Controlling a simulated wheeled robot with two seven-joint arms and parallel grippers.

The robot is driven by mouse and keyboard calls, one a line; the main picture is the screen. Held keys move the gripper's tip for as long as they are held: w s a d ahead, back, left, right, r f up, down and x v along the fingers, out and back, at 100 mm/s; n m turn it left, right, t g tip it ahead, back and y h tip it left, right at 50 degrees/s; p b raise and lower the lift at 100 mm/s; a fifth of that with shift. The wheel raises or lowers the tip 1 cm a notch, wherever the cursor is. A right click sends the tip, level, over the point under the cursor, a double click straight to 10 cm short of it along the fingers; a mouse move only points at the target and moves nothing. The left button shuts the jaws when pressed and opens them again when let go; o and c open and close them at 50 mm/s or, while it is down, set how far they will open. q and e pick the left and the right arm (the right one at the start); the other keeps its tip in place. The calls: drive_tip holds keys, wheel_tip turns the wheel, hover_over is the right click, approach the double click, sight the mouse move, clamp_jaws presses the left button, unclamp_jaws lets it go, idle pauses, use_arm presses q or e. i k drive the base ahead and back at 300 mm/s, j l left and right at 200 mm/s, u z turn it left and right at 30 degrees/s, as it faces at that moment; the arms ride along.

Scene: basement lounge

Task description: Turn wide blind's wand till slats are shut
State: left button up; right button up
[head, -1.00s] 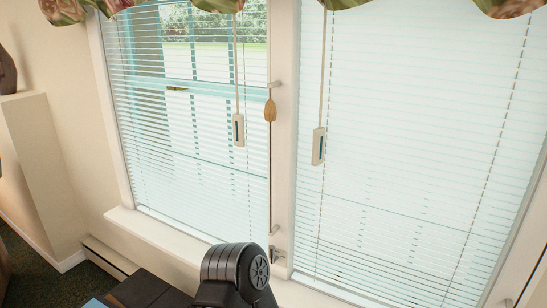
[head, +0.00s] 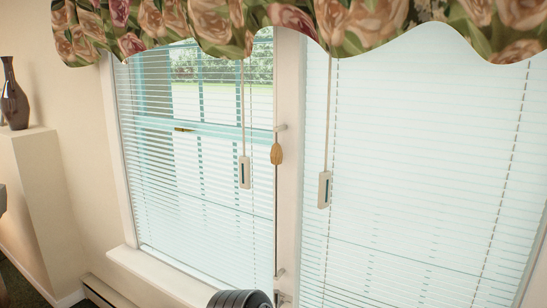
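Two white slatted blinds hang in the window. The right blind (head: 420,180) looks the wider, though its right part is cut by the picture edge; its slats look nearly closed, with a pale, hazy view through them. The left blind (head: 200,150) has its slats open, and greenery shows through. A wand with a pale handle (head: 324,189) hangs at the right blind's left side. A similar wand handle (head: 244,172) hangs at the left blind's right side. A wooden cord tassel (head: 276,154) hangs between them on the post. Neither gripper is in view.
A floral valance (head: 370,25) covers the top of both blinds. The white window sill (head: 160,273) runs below the left blind. A brown vase (head: 14,95) stands on a ledge (head: 30,150) at the left. A dark part of my own arm shows at the bottom.

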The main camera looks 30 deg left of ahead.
sight(244, 162)
drive_tip(key=u, duration=1.3)
